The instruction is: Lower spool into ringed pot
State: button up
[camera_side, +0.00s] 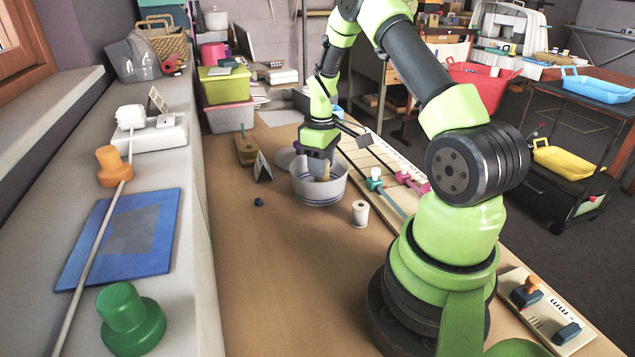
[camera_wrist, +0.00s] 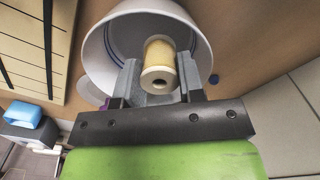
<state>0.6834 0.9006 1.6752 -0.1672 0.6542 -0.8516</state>
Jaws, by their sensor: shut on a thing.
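The pot (camera_side: 320,190) is white with blue rings and stands upright on the brown worktop; in the wrist view its open mouth and inner wall (camera_wrist: 112,40) show. My gripper (camera_side: 321,170) points down at the pot's mouth. Its grey fingers are shut on a spool (camera_wrist: 158,63) with tan thread and pale ends, one finger on each side. In the wrist view the spool lies within the outline of the pot's mouth. The side view mostly hides the spool, and I cannot tell how deep it is or whether it touches the pot.
A white spool (camera_side: 360,213) stands on the worktop just right of the pot. A small blue ball (camera_side: 259,202) and a folded card (camera_side: 262,167) are to its left. A ruled board (camera_side: 385,160) lies behind right. The front worktop is clear.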

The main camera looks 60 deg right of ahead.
jog(key=o, duration=1)
notch_tip(320, 180, up, 10)
jog(key=shift+f, duration=0.25)
jog(key=a+r+t, duration=0.2)
jog(key=a+r, duration=0.5)
jog(key=r, duration=0.1)
jog(key=s+a+r+m+t, duration=0.1)
jog(key=s+a+r, duration=0.1)
jog(key=s+a, duration=0.2)
jog(key=s+a+r+m+t+y, duration=0.1)
jog(key=s+a+r+t, duration=0.1)
jog(key=s+a, duration=0.2)
jog(key=s+a+r+m+t+y, duration=0.1)
jog(key=s+a+r+m+t, duration=0.1)
jog(key=a, duration=0.7)
jog(key=shift+s+a+r, duration=0.2)
jog(key=shift+s+r, duration=0.05)
jog(key=shift+s, duration=0.4)
jog(key=shift+s+a+r, duration=0.15)
jog(key=shift+s+r, duration=0.05)
jog(key=shift+s, duration=0.45)
